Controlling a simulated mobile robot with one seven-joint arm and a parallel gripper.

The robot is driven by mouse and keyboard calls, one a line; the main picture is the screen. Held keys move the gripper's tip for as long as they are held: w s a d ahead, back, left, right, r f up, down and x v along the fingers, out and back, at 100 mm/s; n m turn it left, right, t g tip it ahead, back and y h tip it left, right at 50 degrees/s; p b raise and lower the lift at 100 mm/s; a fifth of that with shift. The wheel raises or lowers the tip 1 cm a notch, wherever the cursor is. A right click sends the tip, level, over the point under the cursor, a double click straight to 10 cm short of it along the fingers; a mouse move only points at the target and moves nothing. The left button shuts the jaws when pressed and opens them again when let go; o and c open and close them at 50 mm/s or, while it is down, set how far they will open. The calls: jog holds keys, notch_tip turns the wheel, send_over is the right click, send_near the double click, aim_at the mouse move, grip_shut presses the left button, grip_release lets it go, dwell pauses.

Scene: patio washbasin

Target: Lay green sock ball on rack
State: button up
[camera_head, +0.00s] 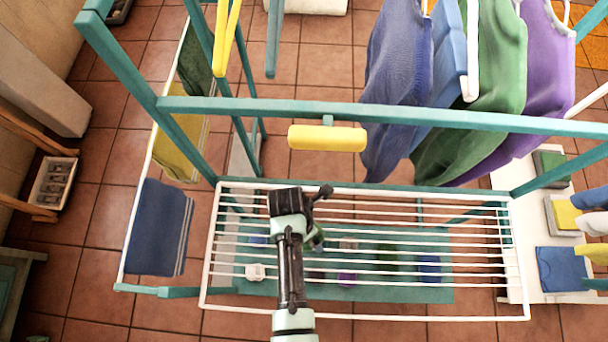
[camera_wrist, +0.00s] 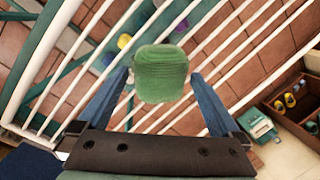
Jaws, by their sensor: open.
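The green sock ball (camera_wrist: 162,73) is in the middle of the wrist view, between the two blue fingertips of my gripper (camera_wrist: 160,80). The fingers stand apart, with a narrow gap visible on each side of the ball. The white-barred rack (camera_head: 208,250) fills the lower middle of the head view, and its rim also shows in the wrist view (camera_wrist: 38,62). The ball appears over the bars; its underside is hidden, so contact with them cannot be confirmed. In the head view, a bit of green (camera_head: 317,237) shows beside my arm, which covers most of the gripper.
Teal frame bars (camera_head: 400,115) cross above the rack, with a yellow roller-shaped piece (camera_head: 328,138) below. Blue, green and purple garments (camera_head: 400,70) hang at the upper right. A blue towel (camera_head: 160,228) hangs left. Several small items lie beneath the rack. The rack's right half is bare.

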notch_tip(320, 180, up, 11)
jog(key=a, duration=0.2)
jog(key=shift+w+r, duration=0.2)
jog(key=shift+w, duration=0.05)
dwell(0.5)
